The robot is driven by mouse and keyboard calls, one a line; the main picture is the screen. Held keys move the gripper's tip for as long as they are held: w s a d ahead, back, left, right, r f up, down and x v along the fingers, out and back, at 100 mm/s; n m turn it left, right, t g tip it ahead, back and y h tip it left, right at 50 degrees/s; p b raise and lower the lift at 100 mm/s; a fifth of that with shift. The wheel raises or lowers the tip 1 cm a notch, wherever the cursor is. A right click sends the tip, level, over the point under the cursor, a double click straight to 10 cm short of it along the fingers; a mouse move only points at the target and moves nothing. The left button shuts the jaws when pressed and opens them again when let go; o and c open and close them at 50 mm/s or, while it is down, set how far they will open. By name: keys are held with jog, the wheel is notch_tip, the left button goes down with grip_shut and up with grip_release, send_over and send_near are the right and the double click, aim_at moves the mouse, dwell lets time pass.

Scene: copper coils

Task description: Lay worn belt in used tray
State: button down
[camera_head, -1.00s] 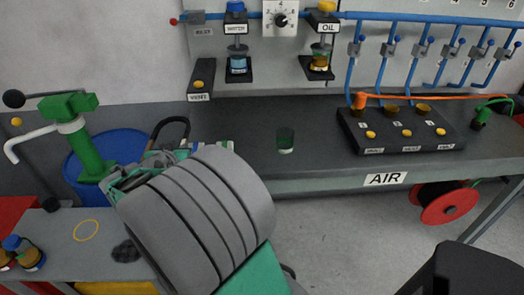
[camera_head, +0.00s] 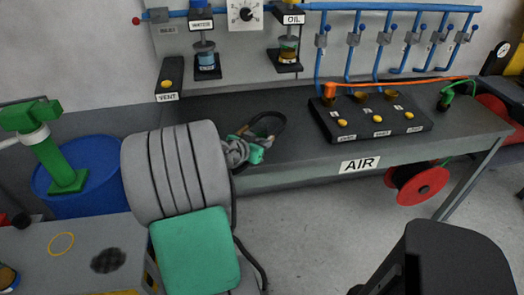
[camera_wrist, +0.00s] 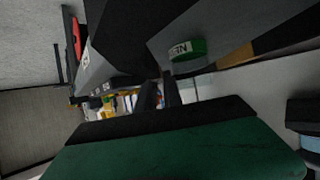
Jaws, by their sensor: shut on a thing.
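The worn belt, a dark loop (camera_head: 268,122), is in the head view above the front part of the grey bench. My gripper (camera_head: 250,147) is shut on its lower end, and my grey and green arm reaches up from below. In the wrist view two dark upright shapes (camera_wrist: 158,92) stand at the middle, but I cannot tell fingers from belt there. I cannot pick out a used tray in either view.
The grey bench (camera_head: 300,165) carries a black block with yellow buttons (camera_head: 376,121) to the right of the belt. A green cup (camera_wrist: 187,50) with partly readable lettering shows in the wrist view. A blue drum (camera_head: 85,190) stands left.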

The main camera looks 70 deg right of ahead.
jog(key=shift+f+b, duration=0.3)
jog(key=shift+f, duration=1.5)
jog(key=c, duration=1.5)
grip_release()
jog(key=shift+r, duration=0.1)
